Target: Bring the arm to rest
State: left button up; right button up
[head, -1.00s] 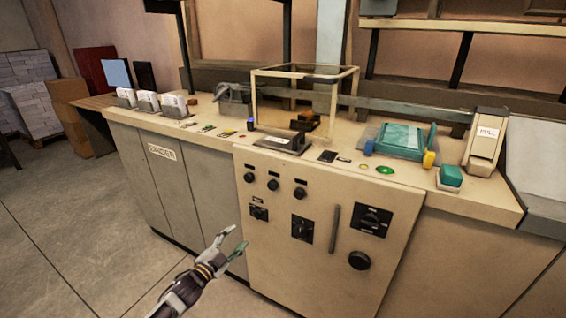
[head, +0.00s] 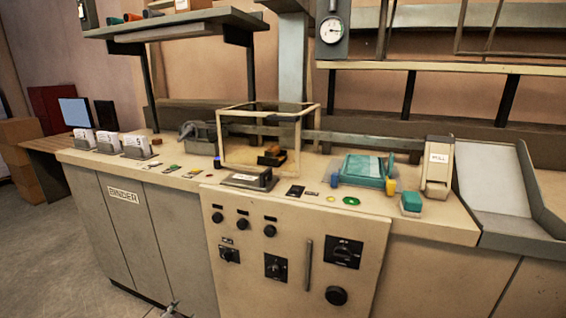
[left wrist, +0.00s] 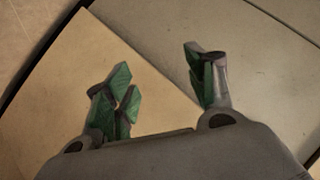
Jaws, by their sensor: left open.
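My left gripper (left wrist: 160,88) shows in the left wrist view with its two green-padded fingers spread apart and nothing between them. Behind the fingers are a tan panel and a grey floor-like surface. In the head view only a small tip of my left gripper (head: 170,309) shows at the bottom edge, in front of the grey cabinet doors and away from the countertop. My right gripper is not in view.
A long bench marked BINDER (head: 123,195) carries a clear framed box (head: 225,140), a teal block (head: 362,168), a PULL dispenser (head: 437,172) and card holders (head: 135,148). Knobs and a vertical handle (head: 308,263) stand on its front. Open floor (head: 40,245) lies at left.

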pick_arm(q)
jog(key=s+d+f+n+g, duration=0.1)
jog(key=s+d+f+g, duration=0.2)
jog(key=s, duration=0.7)
jog(key=s+d+f+n+g+h+p, duration=0.1)
jog(key=s+d+f+n+g, duration=0.1)
jog(key=s+d+f, duration=0.5)
jog(key=s+d+f+n+g+h, duration=0.1)
jog(key=s+d+f+g, duration=0.3)
jog(key=s+f, duration=0.4)
jog(key=s+d, duration=0.1)
jog(key=s, duration=0.4)
jog(key=shift+s+d+f+n+g, duration=0.2)
jog(key=shift+n+g, duration=0.1)
jog(key=shift+n, duration=0.1)
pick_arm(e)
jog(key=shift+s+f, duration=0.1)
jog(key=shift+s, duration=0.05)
pick_arm(q)
jog(key=shift+a+f+p, duration=0.1)
jog(key=shift+p, duration=0.4)
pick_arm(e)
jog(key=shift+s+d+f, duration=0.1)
